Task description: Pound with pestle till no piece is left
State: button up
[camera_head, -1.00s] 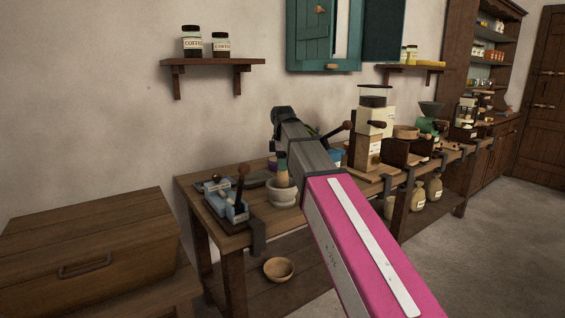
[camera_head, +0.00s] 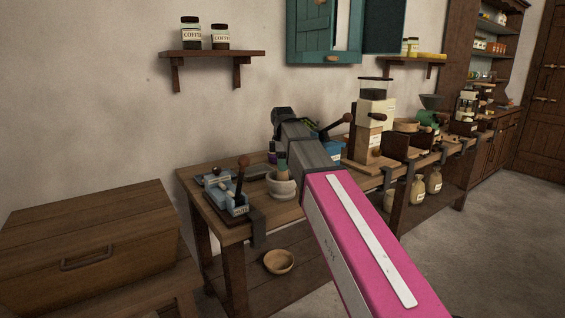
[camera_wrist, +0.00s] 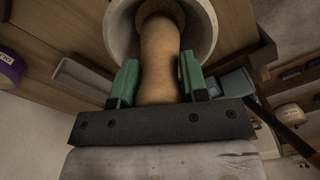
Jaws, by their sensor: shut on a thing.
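The mortar (camera_head: 281,187) is a pale stone bowl on the wooden workbench, left of my arm in the head view. Its rim (camera_wrist: 209,30) shows at the top of the wrist view. The pestle (camera_wrist: 160,55) is tan wood, with its wide end inside the mortar. My gripper (camera_wrist: 160,78) has green fingers on both sides of the pestle's handle and is shut on it. In the head view the gripper (camera_head: 282,165) is small and partly hidden by my arm. The mortar's contents are hidden behind the pestle, so I cannot tell if pieces are in it.
A blue-grey lever device (camera_head: 228,196) stands on the bench left of the mortar. A coffee grinder (camera_head: 370,130) stands to the right. A wooden bowl (camera_head: 279,261) sits on the lower shelf. A large wooden chest (camera_head: 90,235) is at the left.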

jog(key=shift+r, duration=0.15)
jog(key=shift+r, duration=2.05)
jog(key=shift+f, duration=0.7)
jog(key=shift+f, duration=0.15)
jog(key=shift+r, duration=0.85)
jog(key=shift+f, duration=0.1)
jog(key=shift+f, duration=0.6)
